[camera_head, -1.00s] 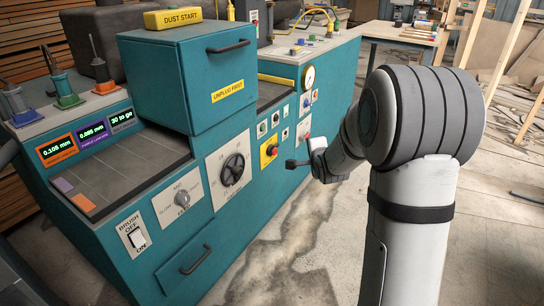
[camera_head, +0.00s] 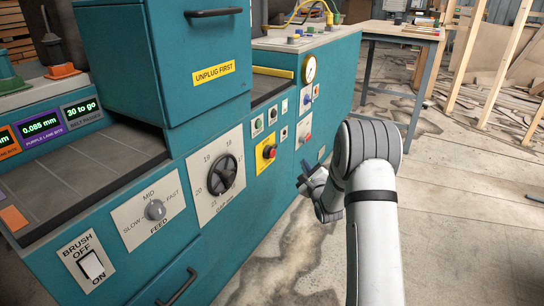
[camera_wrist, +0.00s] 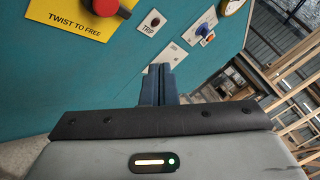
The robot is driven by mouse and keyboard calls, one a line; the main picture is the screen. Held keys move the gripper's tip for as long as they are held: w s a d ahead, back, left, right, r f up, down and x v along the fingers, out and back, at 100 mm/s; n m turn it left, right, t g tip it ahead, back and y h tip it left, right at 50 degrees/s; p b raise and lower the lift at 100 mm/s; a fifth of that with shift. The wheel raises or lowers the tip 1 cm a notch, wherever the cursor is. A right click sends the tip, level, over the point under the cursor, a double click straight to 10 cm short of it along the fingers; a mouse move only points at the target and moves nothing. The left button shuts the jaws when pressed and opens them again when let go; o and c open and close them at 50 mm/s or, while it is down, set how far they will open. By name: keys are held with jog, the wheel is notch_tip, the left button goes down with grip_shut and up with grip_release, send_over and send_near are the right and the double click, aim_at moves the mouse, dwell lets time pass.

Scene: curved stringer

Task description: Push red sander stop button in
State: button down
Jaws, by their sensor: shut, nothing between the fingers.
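The red button (camera_head: 269,152) sits on a yellow plate (camera_head: 266,160) on the teal machine's front, right of the large black dial. The red button (camera_wrist: 104,5) also shows at the top left of the wrist view, cut by the edge. Its yellow plate (camera_wrist: 70,20) there reads "TWIST TO FREE". My gripper (camera_head: 303,179) is shut and empty, in front of the panel, right of and below the button in the head view. In the wrist view my gripper's fingers (camera_wrist: 158,76) are together, pointing below and right of the button, not on it.
The black dial (camera_head: 222,175), feed knob (camera_head: 154,210) and brush switch (camera_head: 92,265) are to the left. Open concrete floor (camera_head: 450,220) lies to the right.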

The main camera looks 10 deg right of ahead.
aim_at(275, 152)
jog(key=shift+a, duration=0.2)
jog(key=w+a, duration=0.5)
jog(key=a, duration=0.2)
jog(key=shift+w+a+b, duration=0.15)
jog(key=shift+a+b, duration=0.05)
jog(key=shift+b, duration=0.1)
dwell(2.0)
jog(key=shift+w+a, duration=0.2)
jog(key=shift+w+a+b, duration=0.3)
jog(key=shift+a+b, duration=0.1)
jog(key=shift+a, duration=0.05)
dwell(1.0)
jog(key=shift+s+d+r, duration=0.1)
jog(key=shift+s+d, duration=0.5)
jog(key=shift+d, duration=0.2)
jog(key=shift+d, duration=0.1)
